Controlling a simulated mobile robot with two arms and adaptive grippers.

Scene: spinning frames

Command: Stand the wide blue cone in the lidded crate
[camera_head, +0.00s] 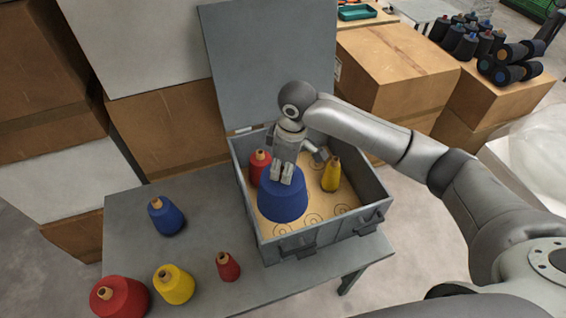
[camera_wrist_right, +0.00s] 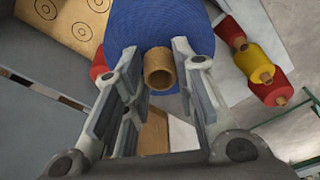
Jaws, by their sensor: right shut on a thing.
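The wide blue cone (camera_head: 283,200) is upright inside the outline of the lidded crate (camera_head: 350,221), near its front left. Whether its base touches the floor is hidden. My right gripper (camera_head: 284,174) is shut on its top from above. In the right wrist view the fingers (camera_wrist_right: 157,62) flank the brown tube tip of the blue cone (camera_wrist_right: 160,22). The crate's grey lid (camera_head: 268,65) stands open at the back. A red cone (camera_head: 259,168) and a yellow cone (camera_head: 331,175) stand inside on a ring-marked floor. My left gripper is out of view.
On the grey table (camera_head: 205,260), left of the crate, stand a smaller blue cone (camera_head: 167,217), a large red cone (camera_head: 120,299), a yellow cone (camera_head: 175,286) and a small red cone (camera_head: 228,267). Cardboard boxes (camera_head: 395,70) stand behind. Several ring marks at the crate's front are bare.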

